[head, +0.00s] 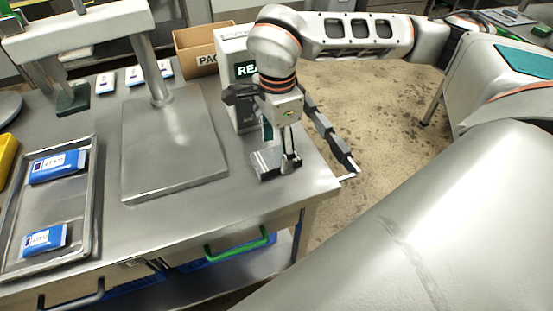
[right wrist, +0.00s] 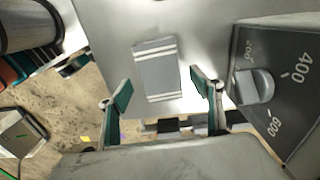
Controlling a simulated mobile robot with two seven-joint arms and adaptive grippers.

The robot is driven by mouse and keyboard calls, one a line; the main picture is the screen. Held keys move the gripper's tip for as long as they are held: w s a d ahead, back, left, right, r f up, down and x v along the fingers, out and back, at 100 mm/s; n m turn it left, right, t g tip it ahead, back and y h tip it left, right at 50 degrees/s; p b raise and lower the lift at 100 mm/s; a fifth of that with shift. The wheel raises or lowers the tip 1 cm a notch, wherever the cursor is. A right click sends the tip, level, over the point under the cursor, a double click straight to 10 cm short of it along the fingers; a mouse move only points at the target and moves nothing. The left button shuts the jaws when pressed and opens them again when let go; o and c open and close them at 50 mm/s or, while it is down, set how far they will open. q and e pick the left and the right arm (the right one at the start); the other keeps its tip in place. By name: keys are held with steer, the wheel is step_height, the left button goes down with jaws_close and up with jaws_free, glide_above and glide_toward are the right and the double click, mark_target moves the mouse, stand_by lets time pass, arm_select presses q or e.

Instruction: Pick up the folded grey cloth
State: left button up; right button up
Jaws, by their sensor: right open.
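The folded grey cloth (head: 267,164) lies on the steel bench near its right front corner. In the right wrist view the cloth (right wrist: 156,72) is a flat rectangle with white stripes near both ends. My right gripper (head: 320,162) is over that corner, with one finger in front of the cloth and partly hiding it. In the right wrist view the teal-padded fingers (right wrist: 161,95) are spread wide and empty, with the cloth between and beyond their tips. I cannot tell the exact height above the bench. My left gripper is not in view.
A white box with a green display (head: 238,64) stands behind the cloth. A steel platform with a post (head: 175,165) is to its left. A tray (head: 91,205) holds blue pouches. A dial panel (right wrist: 285,100) shows right of the gripper. Floor lies past the bench edge.

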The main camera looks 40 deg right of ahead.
mark_target(277, 156)
steer(key=shift+f, duration=1.4)
steer(key=c, duration=1.1)
steer(key=shift+c, duration=0.2)
steer(key=shift+r, duration=0.1)
step_height(277, 156, up, 20)
steer(key=p, duration=0.1)
steer(key=shift+p, duration=0.4)
